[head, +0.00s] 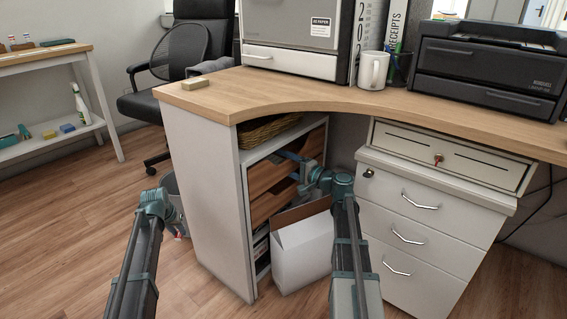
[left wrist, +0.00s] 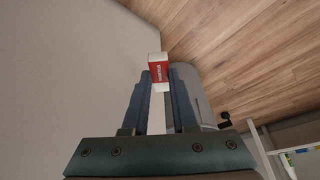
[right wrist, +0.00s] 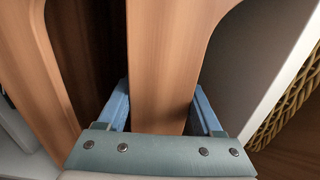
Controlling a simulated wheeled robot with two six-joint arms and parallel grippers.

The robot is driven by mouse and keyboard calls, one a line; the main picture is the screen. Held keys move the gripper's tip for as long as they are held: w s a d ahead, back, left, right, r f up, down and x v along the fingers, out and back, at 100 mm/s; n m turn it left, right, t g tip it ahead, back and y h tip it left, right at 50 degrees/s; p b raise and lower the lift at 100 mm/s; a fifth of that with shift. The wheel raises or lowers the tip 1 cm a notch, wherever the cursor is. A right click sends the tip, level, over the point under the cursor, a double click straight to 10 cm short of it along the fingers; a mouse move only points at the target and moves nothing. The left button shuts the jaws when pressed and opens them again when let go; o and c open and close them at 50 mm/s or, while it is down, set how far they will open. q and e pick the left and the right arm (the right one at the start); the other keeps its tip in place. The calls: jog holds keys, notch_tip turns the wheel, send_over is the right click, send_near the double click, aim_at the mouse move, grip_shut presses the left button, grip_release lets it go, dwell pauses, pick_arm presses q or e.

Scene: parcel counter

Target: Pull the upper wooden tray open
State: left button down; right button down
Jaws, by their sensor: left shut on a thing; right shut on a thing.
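The upper wooden tray (head: 266,178) sits in the open shelf unit under the counter, above a lower wooden tray (head: 268,206). My right gripper (head: 295,158) is at its front. In the right wrist view the two blue fingers of the right gripper (right wrist: 161,105) lie on either side of the upper tray's wooden front (right wrist: 162,60), shut on it. My left gripper (left wrist: 164,82) is shut on a small red and white box (left wrist: 158,69), held low left of the unit. In the head view the left arm mostly hides that gripper.
A white carton (head: 303,252) stands on the floor before the shelf unit, below the trays. A wicker basket (head: 262,132) lies above them. White drawers (head: 420,222) stand to the right. A grey bin (head: 168,183) is by my left gripper. Open floor lies at left.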

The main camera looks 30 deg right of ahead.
jog(key=v, duration=1.6)
jog(key=shift+s, duration=0.2)
jog(key=shift+c, duration=0.2)
grip_release()
